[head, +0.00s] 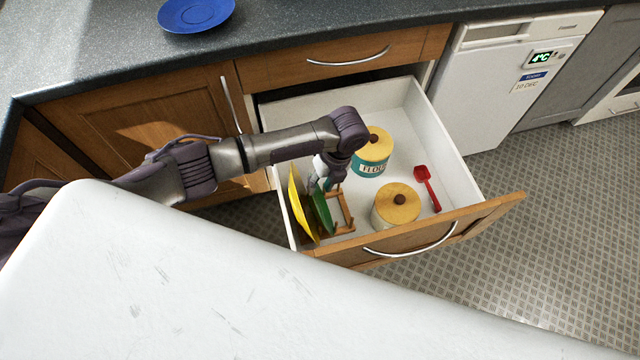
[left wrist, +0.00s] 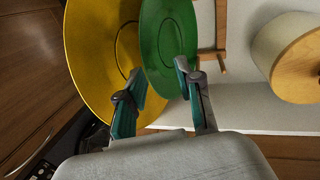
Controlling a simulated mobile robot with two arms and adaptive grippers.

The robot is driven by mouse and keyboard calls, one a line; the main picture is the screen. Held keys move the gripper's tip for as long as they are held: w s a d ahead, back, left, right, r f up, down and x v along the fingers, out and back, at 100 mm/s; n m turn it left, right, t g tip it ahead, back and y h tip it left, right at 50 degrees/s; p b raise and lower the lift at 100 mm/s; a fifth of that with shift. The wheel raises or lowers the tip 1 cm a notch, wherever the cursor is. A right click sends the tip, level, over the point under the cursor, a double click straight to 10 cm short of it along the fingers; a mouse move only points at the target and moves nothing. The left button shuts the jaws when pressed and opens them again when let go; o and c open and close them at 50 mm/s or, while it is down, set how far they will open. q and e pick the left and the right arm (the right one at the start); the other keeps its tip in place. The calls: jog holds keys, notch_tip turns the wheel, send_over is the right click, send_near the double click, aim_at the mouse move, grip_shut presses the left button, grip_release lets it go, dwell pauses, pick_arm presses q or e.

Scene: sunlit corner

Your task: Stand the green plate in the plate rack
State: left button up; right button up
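The green plate (head: 322,212) stands on edge in the open drawer, at the wooden plate rack (head: 345,212), just right of a yellow plate (head: 301,205). Which slot it sits in is hard to see. My left gripper (head: 328,182) is at the upper part of the green plate, reaching down into the drawer. In the left wrist view, its fingers (left wrist: 161,70) are spread apart, with the green plate (left wrist: 165,40) beyond and between them. I see no finger closed on it. My right gripper is out of view.
The drawer (head: 410,150) also holds a flour canister (head: 370,160), a second yellow-lidded canister (head: 396,205) and a red scoop (head: 427,187). A blue plate (head: 195,14) lies on the dark counter (head: 100,55).

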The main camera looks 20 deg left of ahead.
pick_arm(q)
jog(key=v, duration=1.1)
jog(key=shift+r, duration=0.1)
